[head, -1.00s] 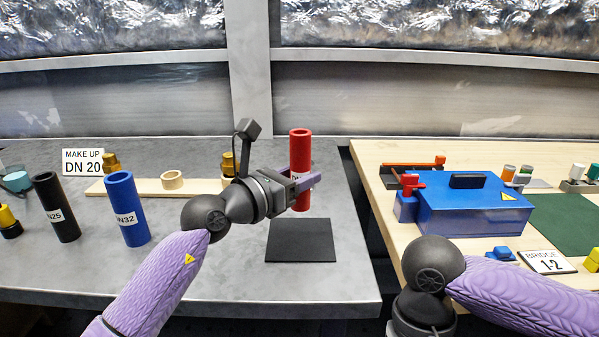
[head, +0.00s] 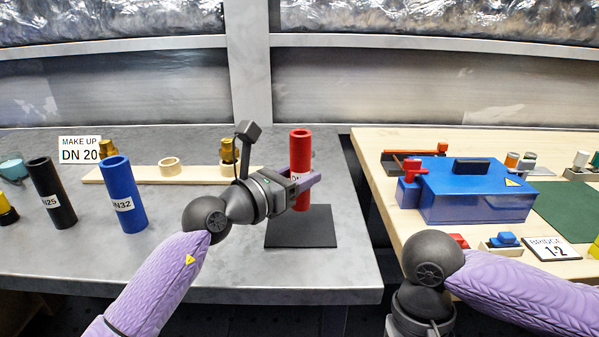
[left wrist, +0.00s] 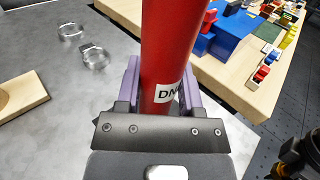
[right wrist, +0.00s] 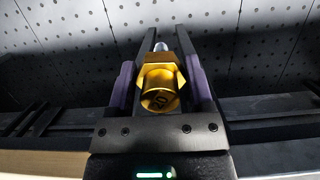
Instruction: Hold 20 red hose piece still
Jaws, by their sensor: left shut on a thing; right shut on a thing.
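The red hose piece (head: 300,148) stands upright above the black mat (head: 301,228); whether it touches the mat I cannot tell. My left gripper (head: 306,184) is shut around it. In the left wrist view the red hose (left wrist: 166,50) sits between the purple fingers, its label partly hidden. My right gripper (right wrist: 160,85) is shut on a brass fitting (right wrist: 160,88) marked 20, with a hexagonal collar and a pale tip. In the head view the right gripper is out of frame.
A blue hose (head: 122,195) and a black hose (head: 50,190) stand at left. A wooden strip (head: 140,174) carries brass fittings and a ring. A sign (head: 79,150) reads "MAKE UP DN 20". At right, a wooden table holds a blue box (head: 475,200); a gap separates the tables.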

